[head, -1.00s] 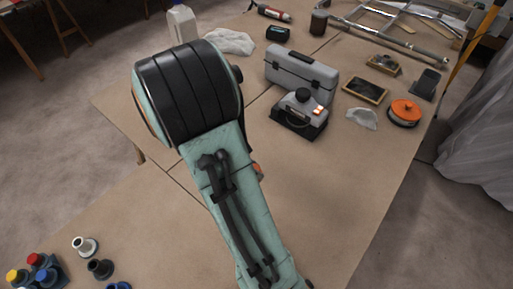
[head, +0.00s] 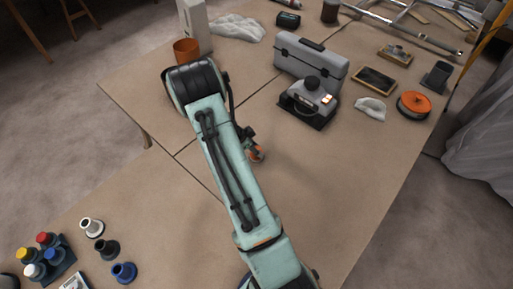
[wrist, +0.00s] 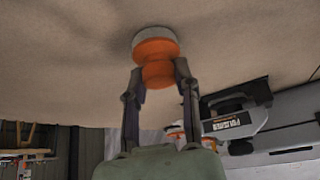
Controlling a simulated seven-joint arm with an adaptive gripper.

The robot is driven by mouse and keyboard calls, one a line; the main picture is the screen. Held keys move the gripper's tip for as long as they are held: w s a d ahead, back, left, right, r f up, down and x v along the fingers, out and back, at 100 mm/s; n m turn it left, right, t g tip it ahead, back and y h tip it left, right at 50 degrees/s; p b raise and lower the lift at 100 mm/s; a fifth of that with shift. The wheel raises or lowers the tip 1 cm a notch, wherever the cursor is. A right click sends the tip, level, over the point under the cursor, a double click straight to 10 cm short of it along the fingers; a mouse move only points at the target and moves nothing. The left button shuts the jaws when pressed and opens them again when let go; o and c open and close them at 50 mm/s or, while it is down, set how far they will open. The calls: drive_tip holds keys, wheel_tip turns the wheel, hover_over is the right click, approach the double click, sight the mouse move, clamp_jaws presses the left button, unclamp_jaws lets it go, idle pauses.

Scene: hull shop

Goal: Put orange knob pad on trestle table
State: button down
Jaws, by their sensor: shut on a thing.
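The orange knob pad (wrist: 155,50) is between the fingertips of my gripper (wrist: 159,78) in the wrist view. It has an orange knob and a pale grey round base that faces the brown table top. My gripper is shut on the knob. In the head view, a little of its orange (head: 257,154) shows beside my arm, over the middle of the table. The trestle table (head: 330,190) has a brown top with dark seams. The base is at or very close to the top; I cannot tell whether it touches.
A grey toolbox (head: 312,58) and a black-based device (head: 308,102) stand to the right of my gripper. An orange-topped disc (head: 414,103) sits near the right edge. An orange cup (head: 186,50) stands at the back left. Bottles (head: 40,258) stand front left. The front right top is clear.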

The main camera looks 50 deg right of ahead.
drive_tip(key=shift+f, duration=0.1)
drive_tip(key=c, duration=0.8)
unclamp_jaws()
drive_tip(key=v, duration=1.3)
drive_tip(key=s+a+r+n+t+y, duration=0.2)
drive_tip(key=s+a+r+n+y, duration=0.25)
drive_tip(key=a+r+n, duration=0.5)
drive_tip(key=s+a+n, duration=0.4)
drive_tip(key=s, duration=0.1)
drive_tip(key=s+a+r+n+y, duration=0.1)
drive_tip(key=s+a+n, duration=0.4)
drive_tip(key=s+a+r+n+y, duration=0.1)
drive_tip(key=s+a+n, duration=0.3)
drive_tip(key=s+n, duration=0.1)
drive_tip(key=shift+a, duration=0.3)
